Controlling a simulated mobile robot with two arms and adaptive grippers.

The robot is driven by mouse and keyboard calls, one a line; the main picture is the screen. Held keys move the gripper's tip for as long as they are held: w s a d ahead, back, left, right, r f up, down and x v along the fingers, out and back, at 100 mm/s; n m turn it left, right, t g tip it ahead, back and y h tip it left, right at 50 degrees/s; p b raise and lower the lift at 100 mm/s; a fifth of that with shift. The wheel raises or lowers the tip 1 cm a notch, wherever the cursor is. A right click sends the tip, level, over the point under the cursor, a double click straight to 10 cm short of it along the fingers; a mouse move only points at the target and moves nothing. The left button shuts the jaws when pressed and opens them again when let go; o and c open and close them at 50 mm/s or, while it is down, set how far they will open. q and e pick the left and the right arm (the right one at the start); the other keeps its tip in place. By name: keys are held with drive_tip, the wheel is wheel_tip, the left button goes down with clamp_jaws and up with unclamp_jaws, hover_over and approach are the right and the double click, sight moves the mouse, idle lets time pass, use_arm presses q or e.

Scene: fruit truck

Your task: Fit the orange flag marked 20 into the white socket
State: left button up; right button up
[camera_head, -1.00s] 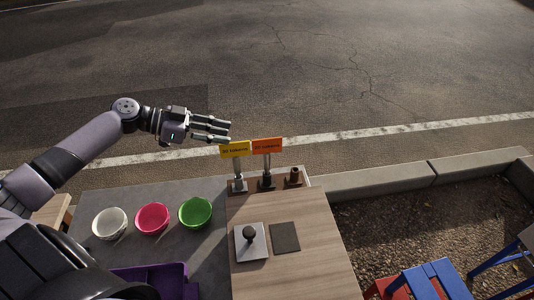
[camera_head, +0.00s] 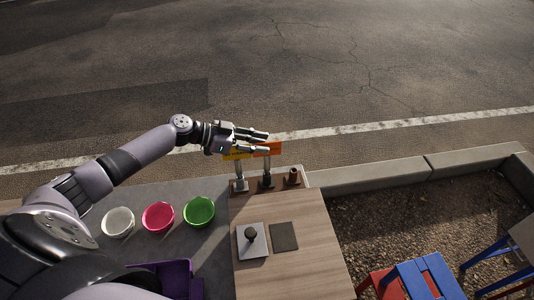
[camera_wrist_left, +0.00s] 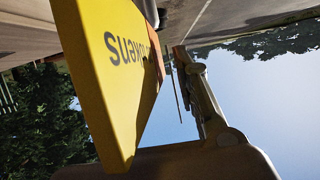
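The orange flag (camera_head: 269,149) stands upright on a post in the dark middle socket (camera_head: 267,184). Its marking is too small and covered to read. A yellow flag (camera_head: 237,156) stands left of it in a pale, whitish socket (camera_head: 240,187). My left gripper (camera_head: 268,143) is open at flag height, its fingers reaching over the yellow flag towards the orange one and partly hiding both. In the left wrist view the yellow flag (camera_wrist_left: 118,80) fills the near left, with a sliver of orange (camera_wrist_left: 153,60) behind it between the fingers. My right gripper is out of view.
A brown socket (camera_head: 293,178) at the right end of the row is empty. White, pink and green bowls (camera_head: 199,212) stand on the grey counter at left. A plate with a dark knob (camera_head: 252,240) and a dark square (camera_head: 284,236) lie on the wooden top.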

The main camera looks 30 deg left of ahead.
use_arm(q)
drive_tip(key=shift+w+d+f, duration=0.3)
drive_tip(key=shift+w+d, duration=0.05)
drive_tip(key=shift+d, duration=0.2)
drive_tip(key=shift+c, duration=0.4)
clamp_jaws()
